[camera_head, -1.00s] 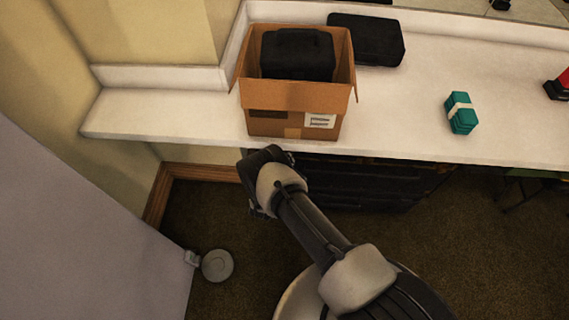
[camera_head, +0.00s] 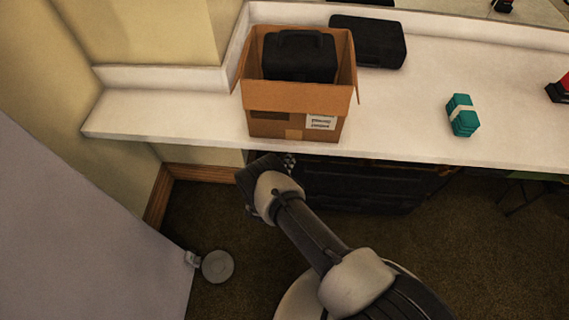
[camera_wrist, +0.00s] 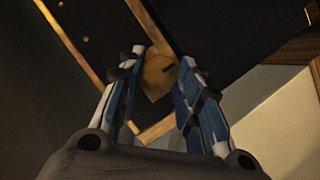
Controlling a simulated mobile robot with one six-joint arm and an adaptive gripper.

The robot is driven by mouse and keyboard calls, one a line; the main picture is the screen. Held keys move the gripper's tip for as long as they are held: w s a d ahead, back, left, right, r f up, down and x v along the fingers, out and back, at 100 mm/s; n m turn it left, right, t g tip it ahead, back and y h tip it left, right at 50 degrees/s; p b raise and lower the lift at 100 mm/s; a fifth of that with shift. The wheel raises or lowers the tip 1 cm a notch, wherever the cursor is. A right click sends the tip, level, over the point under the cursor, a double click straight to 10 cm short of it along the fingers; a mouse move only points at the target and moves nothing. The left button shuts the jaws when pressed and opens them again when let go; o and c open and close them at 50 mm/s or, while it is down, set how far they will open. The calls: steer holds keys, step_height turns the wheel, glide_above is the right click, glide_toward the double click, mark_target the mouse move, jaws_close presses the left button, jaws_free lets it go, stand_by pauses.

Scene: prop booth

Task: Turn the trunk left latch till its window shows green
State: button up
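The trunk (camera_head: 365,185) is a dark, banded box under the counter, partly hidden by my arm. In the wrist view the trunk (camera_wrist: 215,25) shows as a black face with brass-coloured strips. A brass latch (camera_wrist: 157,76) with a small dark slot shows between the fingers there. No green shows on it, and I cannot make out its window. My gripper (camera_wrist: 161,62) is open, with one blue-padded finger on each side of the latch; I cannot tell if they touch it. In the head view my gripper (camera_head: 270,165) is at the trunk's left end.
On the white counter (camera_head: 400,130) above stand an open cardboard box (camera_head: 300,95) with a black case (camera_head: 300,57) inside, another black case (camera_head: 368,42) and a banded teal stack (camera_head: 462,115). A pale panel (camera_head: 80,230) stands at left, near a round white object (camera_head: 217,266) on the carpet.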

steer(key=o, duration=0.4)
steer(key=shift+c, duration=0.2)
steer(key=shift+s, duration=0.1)
steer(key=v, duration=1.2)
